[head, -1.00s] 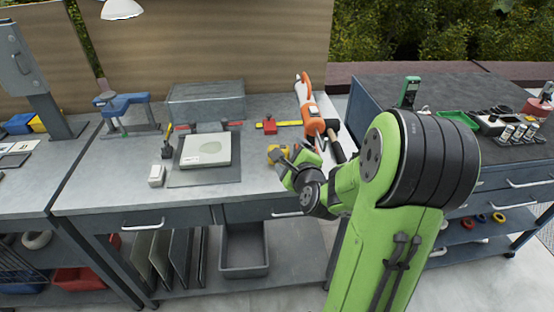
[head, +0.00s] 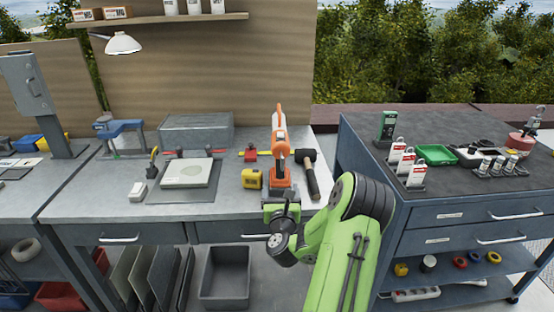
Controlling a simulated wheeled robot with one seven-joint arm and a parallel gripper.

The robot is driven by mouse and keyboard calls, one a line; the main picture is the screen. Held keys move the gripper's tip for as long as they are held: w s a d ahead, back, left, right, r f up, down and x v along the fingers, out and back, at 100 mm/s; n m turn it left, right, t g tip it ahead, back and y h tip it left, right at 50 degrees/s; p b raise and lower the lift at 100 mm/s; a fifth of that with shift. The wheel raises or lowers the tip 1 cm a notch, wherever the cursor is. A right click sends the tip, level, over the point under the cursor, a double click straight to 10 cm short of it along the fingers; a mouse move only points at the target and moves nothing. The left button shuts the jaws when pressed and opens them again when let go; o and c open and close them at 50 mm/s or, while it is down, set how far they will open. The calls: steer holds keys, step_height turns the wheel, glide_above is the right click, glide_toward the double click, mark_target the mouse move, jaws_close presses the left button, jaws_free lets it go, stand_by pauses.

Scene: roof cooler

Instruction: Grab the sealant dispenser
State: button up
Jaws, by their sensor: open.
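The sealant dispenser (head: 280,147) is an orange tool with a pale barrel. It is at the right part of the grey workbench (head: 110,205), with its long barrel toward the back and its orange base toward me. My gripper (head: 281,206) is at the bench's front edge, just in front of the dispenser's base. It is small and partly hidden in this view; it is open and holds nothing that I can see. Its fingertips overlap the lower end of the base in the picture, and I cannot tell whether they touch it.
A black-headed hammer (head: 311,180) lies close to the right of the dispenser. A yellow tape measure (head: 252,179) stands close to its left. A red and yellow tool (head: 250,153) lies behind. A second dark bench (head: 445,207) stands to the right.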

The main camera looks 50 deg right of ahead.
mark_target(279, 176)
steer(key=p+x, duration=0.3)
steer(key=x, duration=0.7)
steer(key=shift+s, duration=0.1)
jaws_close()
steer(key=shift+r, duration=0.25)
